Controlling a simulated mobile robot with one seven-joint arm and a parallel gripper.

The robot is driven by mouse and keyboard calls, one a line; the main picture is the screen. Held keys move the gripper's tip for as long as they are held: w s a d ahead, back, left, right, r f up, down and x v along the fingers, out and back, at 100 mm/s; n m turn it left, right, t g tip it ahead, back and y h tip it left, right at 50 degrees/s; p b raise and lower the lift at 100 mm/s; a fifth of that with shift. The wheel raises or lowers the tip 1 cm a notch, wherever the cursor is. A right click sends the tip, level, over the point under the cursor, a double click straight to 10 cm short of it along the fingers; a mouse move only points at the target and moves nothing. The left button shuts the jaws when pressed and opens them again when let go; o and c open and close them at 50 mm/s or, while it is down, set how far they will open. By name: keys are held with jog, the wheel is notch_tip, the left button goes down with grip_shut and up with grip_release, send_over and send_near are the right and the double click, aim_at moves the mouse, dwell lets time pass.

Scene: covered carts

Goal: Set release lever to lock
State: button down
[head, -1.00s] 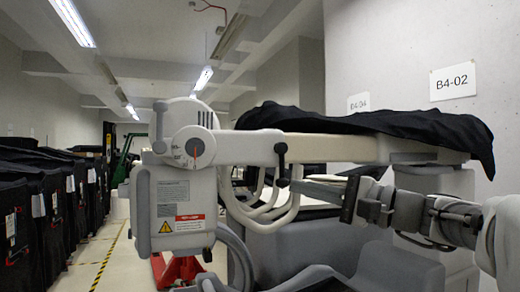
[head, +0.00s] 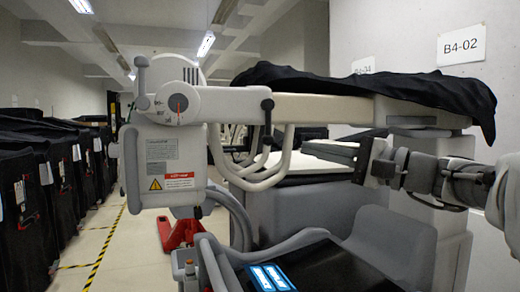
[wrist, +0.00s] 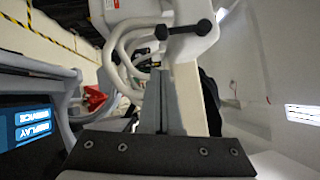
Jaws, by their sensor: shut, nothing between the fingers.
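A pale covered cart or machine fills the middle of the head view. A lever (head: 268,122) with dark knobs at top and bottom stands upright on the side of its horizontal beam. A grey lever (head: 141,78) rises at the left end, above a round dial (head: 179,106) with a red mark. Which of these is the release lever is not labelled legibly. My gripper (head: 306,147) is shut and empty, below the beam and right of the dark-knobbed lever, apart from it. In the wrist view, the dark-knobbed lever (wrist: 183,29) shows ahead of my gripper (wrist: 160,80).
A black cover (head: 370,85) drapes over the beam top. Looped pale tubes (head: 250,175) hang under the beam. A lit screen (head: 270,277) and pale rail sit low in front. Black-covered carts (head: 60,170) line the left. A white wall (head: 400,40) stands at right.

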jog(key=r+v, duration=0.1)
jog(key=v, duration=0.7)
jog(key=shift+s+d+f, duration=0.3)
jog(key=shift+s, duration=0.1)
jog(key=shift+a, duration=0.1)
jog(key=s+a+f+n+g+h+p, duration=0.3)
jog(key=s+a+f+g+h+p, duration=0.35)
jog(key=a+f, duration=0.55)
jog(key=s+d+f+n+g+h+p, duration=0.1)
jog(key=s+d+f+n+h+p, duration=0.2)
jog(key=s+f+n+h, duration=0.4)
jog(key=shift+s+d+f+n+h, duration=0.4)
jog(key=shift+s+f+h, duration=0.25)
jog(key=shift+s, duration=0.8)
jog(key=shift+f, duration=0.1)
